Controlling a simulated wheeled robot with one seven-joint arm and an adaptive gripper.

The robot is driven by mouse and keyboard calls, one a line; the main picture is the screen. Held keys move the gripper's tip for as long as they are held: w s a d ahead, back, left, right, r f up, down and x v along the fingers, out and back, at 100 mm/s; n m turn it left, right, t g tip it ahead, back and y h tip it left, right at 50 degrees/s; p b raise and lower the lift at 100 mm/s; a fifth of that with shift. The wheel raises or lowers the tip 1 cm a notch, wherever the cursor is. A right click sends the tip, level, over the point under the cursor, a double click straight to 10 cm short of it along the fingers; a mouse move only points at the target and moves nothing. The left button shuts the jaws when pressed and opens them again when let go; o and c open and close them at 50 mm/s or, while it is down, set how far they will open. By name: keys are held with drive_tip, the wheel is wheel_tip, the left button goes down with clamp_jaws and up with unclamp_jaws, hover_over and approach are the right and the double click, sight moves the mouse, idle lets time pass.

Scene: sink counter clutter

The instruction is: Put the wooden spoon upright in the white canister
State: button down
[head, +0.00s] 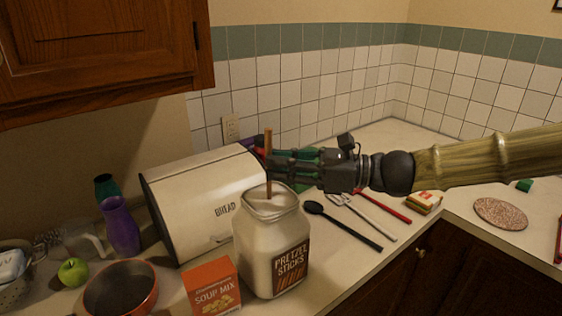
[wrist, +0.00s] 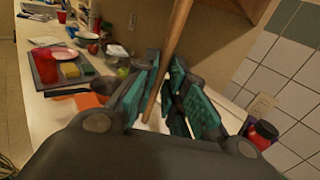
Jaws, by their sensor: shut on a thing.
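The white canister (head: 262,245), labelled "Pretzel Sticks", stands upright and open at the top near the counter's front edge in the head view. My gripper (head: 272,162) reaches in from the right, above the canister's mouth. It is shut on the wooden spoon (head: 268,142), which stands close to upright. The spoon's lower part meets the canister's opening in the picture; its lower end cannot be made out clearly. In the wrist view, the spoon's handle (wrist: 177,38) runs slantwise between the green finger pads of my gripper (wrist: 160,95). The canister is not clearly seen there.
A bread box (head: 195,205) stands behind the canister, and a soup mix box (head: 212,287) is at its front left. A black spoon (head: 345,226) and other utensils lie to its right. A purple vase (head: 121,226), a pot (head: 150,291) and a green apple (head: 73,271) are left.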

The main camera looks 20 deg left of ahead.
drive_tip(key=shift+f, duration=0.15)
drive_tip(key=c, duration=1.4)
unclamp_jaws()
drive_tip(key=d, duration=0.4)
drive_tip(key=w+d, duration=0.1)
drive_tip(key=d, duration=0.7)
drive_tip(key=shift+w, duration=0.25)
